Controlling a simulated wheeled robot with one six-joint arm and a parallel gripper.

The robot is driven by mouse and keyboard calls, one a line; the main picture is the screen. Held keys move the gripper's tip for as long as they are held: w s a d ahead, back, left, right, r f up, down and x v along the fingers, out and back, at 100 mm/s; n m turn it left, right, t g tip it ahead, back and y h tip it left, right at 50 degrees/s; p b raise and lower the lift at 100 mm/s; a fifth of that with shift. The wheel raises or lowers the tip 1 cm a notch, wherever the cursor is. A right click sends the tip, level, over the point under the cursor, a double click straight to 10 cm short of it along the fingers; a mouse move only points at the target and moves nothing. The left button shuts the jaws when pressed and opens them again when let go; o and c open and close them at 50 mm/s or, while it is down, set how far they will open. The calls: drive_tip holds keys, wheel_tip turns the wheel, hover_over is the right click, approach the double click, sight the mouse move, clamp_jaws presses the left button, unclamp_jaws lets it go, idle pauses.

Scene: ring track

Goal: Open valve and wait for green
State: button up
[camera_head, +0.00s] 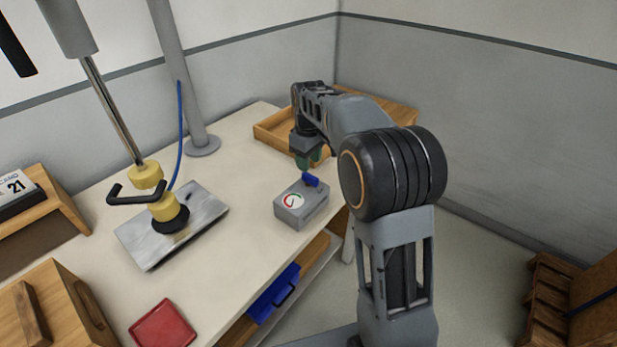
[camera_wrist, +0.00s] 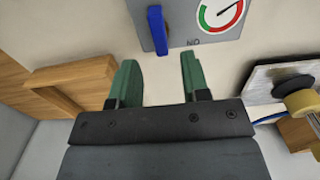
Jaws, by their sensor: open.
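A grey valve box (camera_head: 301,208) sits on the table near its right edge. It has a blue lever (camera_head: 311,180) on top and a round dial (camera_head: 292,201) with red and green bands. The lever (camera_wrist: 157,30) and the dial (camera_wrist: 220,13) also show in the wrist view, at the top, the dial partly cut off. A dark needle is visible there, but I cannot tell which band it marks. My gripper (camera_head: 308,161) is just beyond the lever, apart from it. Its green fingers (camera_wrist: 161,65) are open and empty, with the lever ahead of the gap.
A wooden tray (camera_head: 270,134) lies behind my gripper. A press with yellow dies and a black handle (camera_head: 137,194) stands on a metal plate at left.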

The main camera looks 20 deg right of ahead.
sight(309, 175)
drive_tip(key=shift+f, duration=3)
clamp_jaws()
